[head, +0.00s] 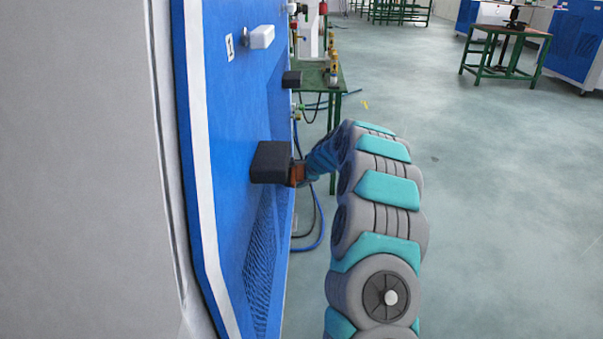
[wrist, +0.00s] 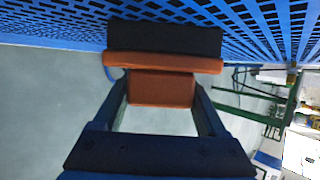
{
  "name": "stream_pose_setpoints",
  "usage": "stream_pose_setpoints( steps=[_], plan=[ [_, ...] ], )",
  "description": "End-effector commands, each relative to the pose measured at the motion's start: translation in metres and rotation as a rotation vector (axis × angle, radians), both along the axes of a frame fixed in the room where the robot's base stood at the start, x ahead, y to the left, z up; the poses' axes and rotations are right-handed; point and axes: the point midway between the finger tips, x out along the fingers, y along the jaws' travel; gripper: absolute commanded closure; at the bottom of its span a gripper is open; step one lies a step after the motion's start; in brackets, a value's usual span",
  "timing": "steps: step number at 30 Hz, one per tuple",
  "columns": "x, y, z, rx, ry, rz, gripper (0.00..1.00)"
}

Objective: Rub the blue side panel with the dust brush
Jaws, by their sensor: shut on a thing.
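The blue side panel (head: 232,110) stands upright at the left of the head view, with a mesh grille in its lower part. In the wrist view the panel's mesh (wrist: 60,22) spans the top. The dust brush (head: 270,163) has a dark block and an orange handle; it shows in the wrist view (wrist: 163,60) too. My gripper (head: 303,172) is shut on the orange handle (wrist: 160,88), with one finger on each side. The dark face of the brush is at the panel, just above the mesh in the head view. I cannot tell whether it presses on it.
A green table (head: 338,90) with fittings and blue hoses (head: 318,235) stands behind. The floor (head: 480,220) to the right is clear.

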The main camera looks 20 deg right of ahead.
Motion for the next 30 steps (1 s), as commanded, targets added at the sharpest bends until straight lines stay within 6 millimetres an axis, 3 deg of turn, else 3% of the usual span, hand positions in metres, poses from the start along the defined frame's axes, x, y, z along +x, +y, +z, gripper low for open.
stream_pose_setpoints(
  steps=[11,21,30],
  plan=[
    [-0.015,0.009,0.000,0.002,0.001,0.003,0.84],
    [-0.041,0.018,0.001,0.003,0.002,0.003,0.84],
    [-0.050,0.020,0.001,0.000,-0.001,0.001,0.84]
  ],
)
